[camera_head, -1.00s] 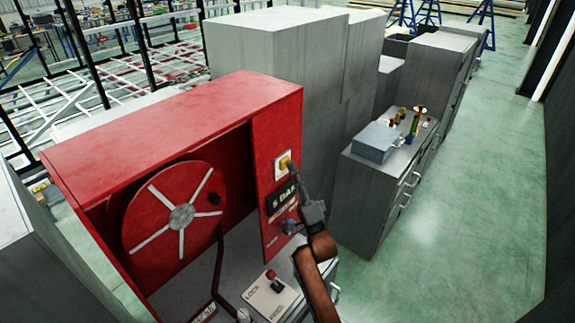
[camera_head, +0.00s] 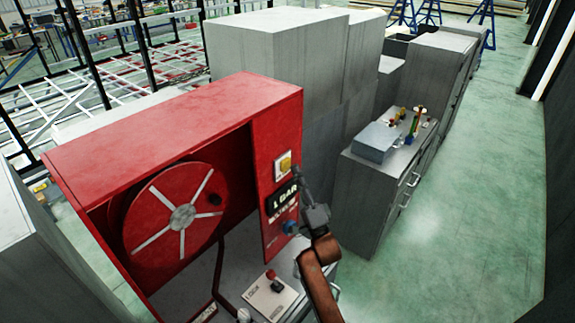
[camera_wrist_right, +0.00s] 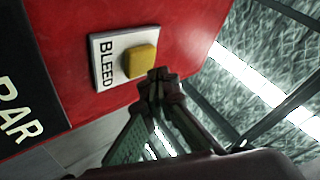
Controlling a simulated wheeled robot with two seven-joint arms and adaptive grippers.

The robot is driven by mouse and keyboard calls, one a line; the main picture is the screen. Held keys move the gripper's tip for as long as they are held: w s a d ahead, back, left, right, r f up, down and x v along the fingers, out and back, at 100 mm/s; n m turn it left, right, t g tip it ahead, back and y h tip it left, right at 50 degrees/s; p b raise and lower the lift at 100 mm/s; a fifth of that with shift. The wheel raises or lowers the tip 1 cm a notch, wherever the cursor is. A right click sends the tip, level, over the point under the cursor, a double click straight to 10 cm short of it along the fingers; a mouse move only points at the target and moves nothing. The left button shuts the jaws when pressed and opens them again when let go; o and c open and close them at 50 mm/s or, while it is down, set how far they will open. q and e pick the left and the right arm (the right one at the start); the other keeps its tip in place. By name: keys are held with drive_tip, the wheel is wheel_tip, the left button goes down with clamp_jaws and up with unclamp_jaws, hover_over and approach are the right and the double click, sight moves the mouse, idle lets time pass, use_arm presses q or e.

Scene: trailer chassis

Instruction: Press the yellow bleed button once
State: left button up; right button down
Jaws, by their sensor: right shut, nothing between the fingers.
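The yellow bleed button (camera_head: 285,163) sits on a pale plate on the front panel of the red cabinet (camera_head: 180,117). In the right wrist view the button (camera_wrist_right: 141,61) stands out beside the word BLEED. My right gripper (camera_head: 297,172) is shut and empty. Its tips show just right of the button plate in the head view. In the wrist view the fingertips (camera_wrist_right: 158,76) are at the button's lower right, and the button face is uncovered. My left gripper is not in view.
A red hose reel (camera_head: 160,207) fills the cabinet's left. A red-knobbed lever plate (camera_head: 270,297) lies on the grey top. Grey cabinets stand behind; green floor is free at right.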

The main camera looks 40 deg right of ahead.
drive_tip(key=s, duration=0.1)
drive_tip(key=s+d+p, duration=0.1)
drive_tip(key=s, duration=0.2)
drive_tip(key=shift+s+d, duration=0.25)
drive_tip(key=shift+s, duration=0.15)
idle(0.9)
